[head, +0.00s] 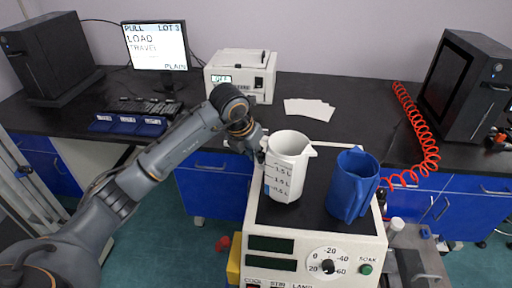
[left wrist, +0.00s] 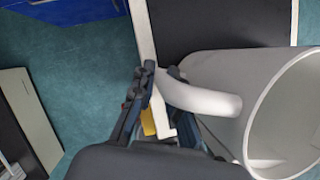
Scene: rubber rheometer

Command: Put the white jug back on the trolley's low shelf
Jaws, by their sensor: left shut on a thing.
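The white jug (head: 287,168), with volume marks on its side, is upright over the black top of a cream machine (head: 313,246). I cannot tell whether its base touches that top. My left gripper (head: 259,154) is at the jug's left side. In the left wrist view its fingers (left wrist: 158,88) are shut on the handle of the white jug (left wrist: 215,100), whose open mouth faces right. The fingertips are partly hidden in the head view. My right gripper is not in view. I cannot make out the trolley's low shelf for certain.
A blue jug (head: 353,186) stands close to the white jug's right on the same black top. Behind is a dark bench with a white printer-like device (head: 241,76), a monitor (head: 156,46) and paper sheets (head: 309,109). A red coiled hose (head: 424,150) hangs at right.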

